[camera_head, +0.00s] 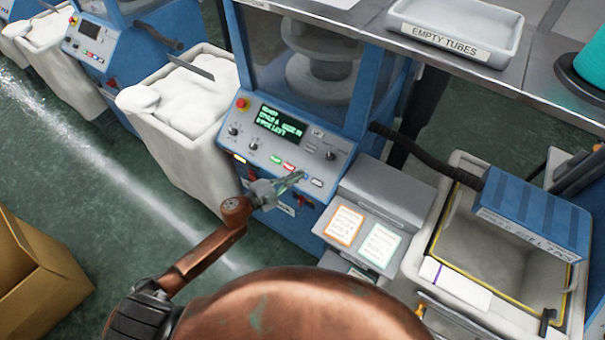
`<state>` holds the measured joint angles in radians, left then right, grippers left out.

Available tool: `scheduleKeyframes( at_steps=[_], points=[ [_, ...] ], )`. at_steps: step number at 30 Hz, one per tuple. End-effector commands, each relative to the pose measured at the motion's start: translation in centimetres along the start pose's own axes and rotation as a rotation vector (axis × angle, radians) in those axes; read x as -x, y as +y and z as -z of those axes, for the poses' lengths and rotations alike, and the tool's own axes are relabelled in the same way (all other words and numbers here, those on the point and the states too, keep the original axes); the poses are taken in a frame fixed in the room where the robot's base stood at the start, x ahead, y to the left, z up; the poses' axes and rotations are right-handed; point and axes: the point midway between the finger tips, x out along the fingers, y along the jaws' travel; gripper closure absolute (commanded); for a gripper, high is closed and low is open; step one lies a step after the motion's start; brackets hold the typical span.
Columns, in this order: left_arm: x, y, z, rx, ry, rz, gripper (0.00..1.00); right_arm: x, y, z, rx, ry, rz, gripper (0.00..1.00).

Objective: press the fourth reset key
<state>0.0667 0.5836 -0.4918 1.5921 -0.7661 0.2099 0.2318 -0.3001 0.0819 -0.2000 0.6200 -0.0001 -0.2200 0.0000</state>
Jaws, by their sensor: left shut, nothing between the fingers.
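The near blue machine has a sloping grey control panel (326,150) with a lit green-text display (280,124), knobs and a red stop button (241,103). Along its lower edge sits a row of small keys: a green key (275,159), a red key (289,167), a blue key (304,176) and a white key (317,183). Their labels are too small to read. My left gripper (298,178) is shut and empty, its tips at the panel's lower edge by the blue key. I cannot tell whether they touch it. My right gripper is out of view.
A white fabric-filled bin (190,165) stands left of the panel. To the right are a grey box (385,195) with two cards and an open bin (455,235) with a blue lid. An "EMPTY TUBES" tray (455,25) sits on a metal shelf. A cardboard box (35,265) stands lower left.

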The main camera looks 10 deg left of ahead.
Motion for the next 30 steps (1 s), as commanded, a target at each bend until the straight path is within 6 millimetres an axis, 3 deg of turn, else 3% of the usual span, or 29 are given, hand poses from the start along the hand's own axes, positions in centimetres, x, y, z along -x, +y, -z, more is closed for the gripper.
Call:
scheduleKeyframes(
  at_steps=[8,23,30],
  points=[
    [0.1,-0.1,0.1,0.0,0.0,0.0,1.0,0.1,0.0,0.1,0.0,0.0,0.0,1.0],
    [3.2,-2.5,2.3,-0.001,-0.001,0.0,1.0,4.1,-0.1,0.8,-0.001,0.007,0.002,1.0],
    [3.5,-2.5,2.5,-0.001,0.0,-0.001,1.0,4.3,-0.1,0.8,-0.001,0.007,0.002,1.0]
  ],
)
